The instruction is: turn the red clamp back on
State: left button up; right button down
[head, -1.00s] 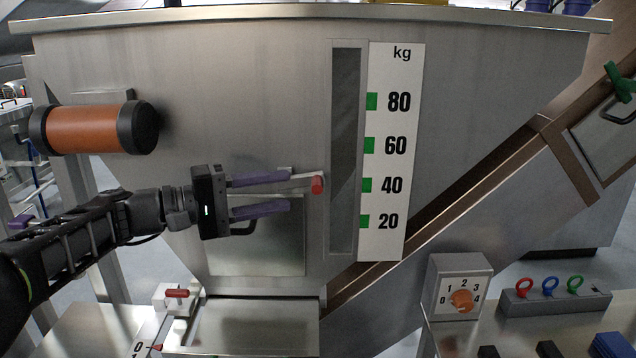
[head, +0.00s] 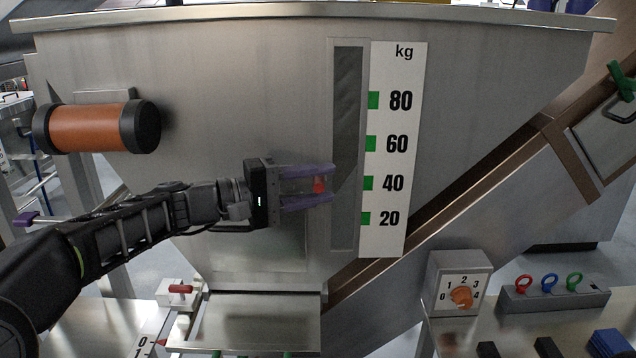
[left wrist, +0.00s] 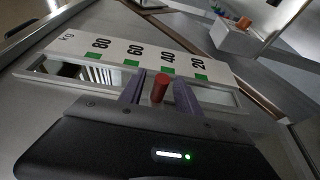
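A red knob-like piece (head: 318,185), likely the red clamp, sits on the steel hopper's front, just left of the sight slot. It also shows in the left wrist view as a red cylinder (left wrist: 160,88). My left gripper (head: 326,184) has its two purple fingers around it, one above and one below in the head view. In the left wrist view the fingers (left wrist: 160,92) stand on both sides of the red piece with gaps, so the gripper looks open. The fingers hide part of its mount. My right gripper is not in view.
A white kg scale (head: 396,150) stands right of the slot. An orange roller (head: 84,127) juts out at upper left. A small red-handled block (head: 178,291) is below. A dial box (head: 460,285) and a holder with coloured rings (head: 555,297) stand at lower right.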

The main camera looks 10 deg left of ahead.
pick_arm(q)
jog(key=shift+c, duration=0.2)
grip_shut()
dwell(1.1)
